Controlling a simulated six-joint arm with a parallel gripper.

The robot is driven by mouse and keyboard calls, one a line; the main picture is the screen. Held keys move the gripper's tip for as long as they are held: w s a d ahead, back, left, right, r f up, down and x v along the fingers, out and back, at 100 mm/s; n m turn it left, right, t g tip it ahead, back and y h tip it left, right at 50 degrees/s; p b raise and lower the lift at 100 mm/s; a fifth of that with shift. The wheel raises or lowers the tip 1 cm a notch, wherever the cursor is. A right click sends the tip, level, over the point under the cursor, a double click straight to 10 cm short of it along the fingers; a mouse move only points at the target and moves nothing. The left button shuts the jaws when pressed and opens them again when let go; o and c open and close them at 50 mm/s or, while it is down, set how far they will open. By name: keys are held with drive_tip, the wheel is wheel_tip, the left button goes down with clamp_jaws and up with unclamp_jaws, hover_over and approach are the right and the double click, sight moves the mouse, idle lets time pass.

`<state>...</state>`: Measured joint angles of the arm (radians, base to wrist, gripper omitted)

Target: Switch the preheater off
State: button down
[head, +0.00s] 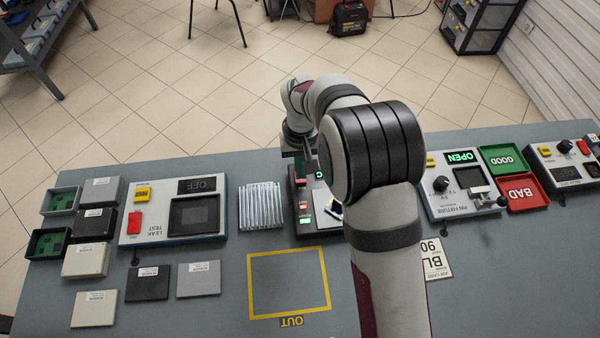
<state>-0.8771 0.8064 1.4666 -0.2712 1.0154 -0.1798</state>
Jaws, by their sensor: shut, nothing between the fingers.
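No label that I can read names the preheater. A dark panel (299,226) at the table's middle has a red, a pale and a green lit key; my arm hides much of it. My gripper (311,168) is at the back of this panel, partly hidden by my arm. It is shut and holds nothing. Whether it touches the panel is hidden. At the far right, another unit (565,165) has a black knob, a red part and a dark display; its label is too small to read.
The leak test unit (173,211) shows OFF. The pin fixture (459,186) shows a green OPEN sign. A green GOOD tray (503,159) and a red BAD tray (523,191) stand beside it. The yellow OUT frame (289,314) is empty. Trays, boxes and plates fill the left.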

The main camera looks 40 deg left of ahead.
drive_tip(key=shift+f, duration=0.7)
idle(0.3)
drive_tip(key=shift+r, duration=3.5)
